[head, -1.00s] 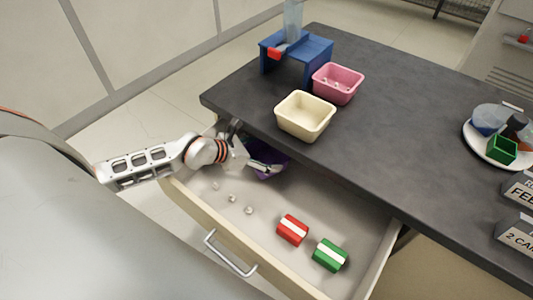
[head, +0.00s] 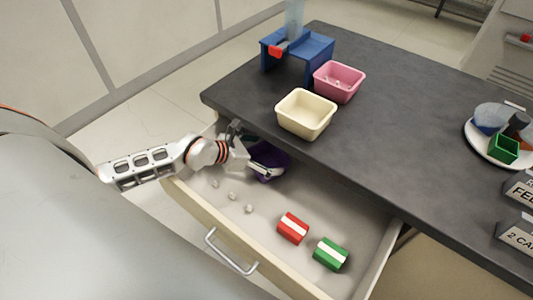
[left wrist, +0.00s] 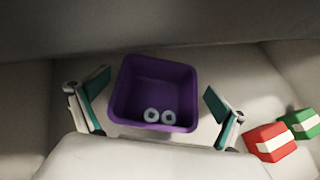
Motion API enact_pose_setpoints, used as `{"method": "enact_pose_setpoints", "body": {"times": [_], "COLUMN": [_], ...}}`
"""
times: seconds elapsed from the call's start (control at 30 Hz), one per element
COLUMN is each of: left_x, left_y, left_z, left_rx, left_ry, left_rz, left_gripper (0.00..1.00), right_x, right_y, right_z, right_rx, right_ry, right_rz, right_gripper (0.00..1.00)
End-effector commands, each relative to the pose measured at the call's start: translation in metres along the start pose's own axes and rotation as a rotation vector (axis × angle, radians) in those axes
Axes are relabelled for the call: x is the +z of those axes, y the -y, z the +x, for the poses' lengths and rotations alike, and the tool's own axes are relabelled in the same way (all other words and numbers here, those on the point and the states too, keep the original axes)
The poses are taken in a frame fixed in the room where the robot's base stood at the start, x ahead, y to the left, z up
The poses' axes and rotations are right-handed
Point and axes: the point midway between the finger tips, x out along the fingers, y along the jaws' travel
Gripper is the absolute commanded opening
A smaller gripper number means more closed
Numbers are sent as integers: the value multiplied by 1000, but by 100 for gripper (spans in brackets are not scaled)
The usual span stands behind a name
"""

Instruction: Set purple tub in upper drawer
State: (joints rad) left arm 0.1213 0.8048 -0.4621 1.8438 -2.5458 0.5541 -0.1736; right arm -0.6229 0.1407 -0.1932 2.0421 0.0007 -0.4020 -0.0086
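The purple tub (left wrist: 155,92) sits upright on the floor of the open drawer (head: 240,262), with small pale rings inside it in the left wrist view. In the head view the tub (head: 268,160) is at the drawer's back left, partly under the tabletop edge. My left gripper (left wrist: 158,105) is open, its teal-padded fingers spread on both sides of the tub with gaps visible. In the head view my left gripper (head: 258,152) reaches into the drawer beside the tub. My right gripper is not in view.
A red block (head: 293,229), a green block (head: 330,254) and small pale rings (head: 233,196) lie in the drawer. On the dark table (head: 410,130) stand a cream tub (head: 306,114), a pink tub (head: 339,82), a blue stand (head: 298,52) and a plate (head: 482,147).

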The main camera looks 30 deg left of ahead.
Motion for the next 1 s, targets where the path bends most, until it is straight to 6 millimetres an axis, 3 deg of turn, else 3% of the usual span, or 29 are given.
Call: {"method": "enact_pose_setpoints", "body": {"times": [0.23,0.37,0.67,1.0], "left_x": [2,14,11,10], "left_y": [0,-1,0,0], "left_z": [-1,-9,-63,-113], "left_rx": [0,2,0,1], "left_ry": [1,3,-1,-1], "left_rz": [2,4,2,1], "left_gripper": [99,99,99,99], "right_x": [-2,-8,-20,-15], "right_y": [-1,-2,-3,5], "right_z": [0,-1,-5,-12], "right_rx": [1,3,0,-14], "right_ry": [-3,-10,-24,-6], "right_rz": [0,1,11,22], "right_gripper": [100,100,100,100]}}
